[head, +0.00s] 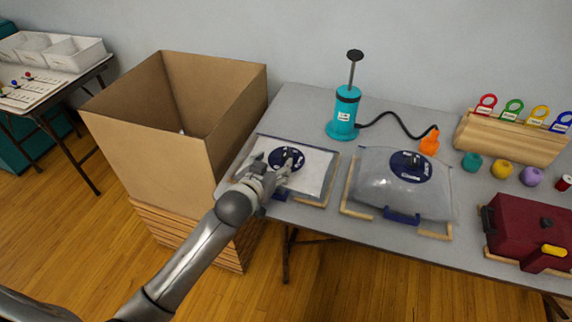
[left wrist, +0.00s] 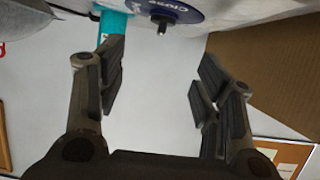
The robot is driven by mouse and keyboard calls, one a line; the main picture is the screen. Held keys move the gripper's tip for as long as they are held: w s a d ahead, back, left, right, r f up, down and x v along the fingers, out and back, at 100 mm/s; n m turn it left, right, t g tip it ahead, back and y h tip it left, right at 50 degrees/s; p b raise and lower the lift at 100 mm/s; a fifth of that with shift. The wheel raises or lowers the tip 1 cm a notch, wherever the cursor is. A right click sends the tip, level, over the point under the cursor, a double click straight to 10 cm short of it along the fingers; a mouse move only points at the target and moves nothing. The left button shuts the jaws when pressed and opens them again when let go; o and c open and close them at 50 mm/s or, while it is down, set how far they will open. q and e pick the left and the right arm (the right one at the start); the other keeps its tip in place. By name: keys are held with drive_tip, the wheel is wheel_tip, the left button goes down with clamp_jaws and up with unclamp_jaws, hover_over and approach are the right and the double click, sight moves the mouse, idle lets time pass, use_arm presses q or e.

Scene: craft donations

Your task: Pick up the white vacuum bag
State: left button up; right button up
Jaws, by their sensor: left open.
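The white vacuum bag (head: 317,172) lies flat on the table, with a round dark-blue label and a wooden frame around its edges. In the left wrist view the white bag (left wrist: 235,14) shows only at the top edge, with part of its blue label and a small dark knob. My left gripper (head: 270,172) is at the bag's left part, beside the label, and hides some of it. Its two fingers are apart in the left wrist view (left wrist: 160,82), with nothing held between them. I cannot tell whether it touches the bag. My right gripper is not in view.
An open cardboard box (head: 150,145) stands close left of the bag. A puffy grey bag (head: 400,192) lies to the right. A teal pump (head: 343,115) with a hose to an orange nozzle (head: 430,141) stands behind. A dark red case (head: 530,228) is at far right.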

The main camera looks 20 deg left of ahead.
sight(285, 155)
use_arm(q)
drive_tip(key=x, duration=0.5)
drive_tip(key=shift+f, duration=0.1)
drive_tip(key=shift+f+x, duration=0.15)
drive_tip(key=shift+x, duration=1.1)
drive_tip(key=shift+f+x, duration=0.15)
drive_tip(key=shift+x, duration=1.15)
drive_tip(key=shift+s+a, duration=0.1)
drive_tip(key=shift+s, duration=0.1)
drive_tip(key=shift+c, duration=0.4)
clamp_jaws()
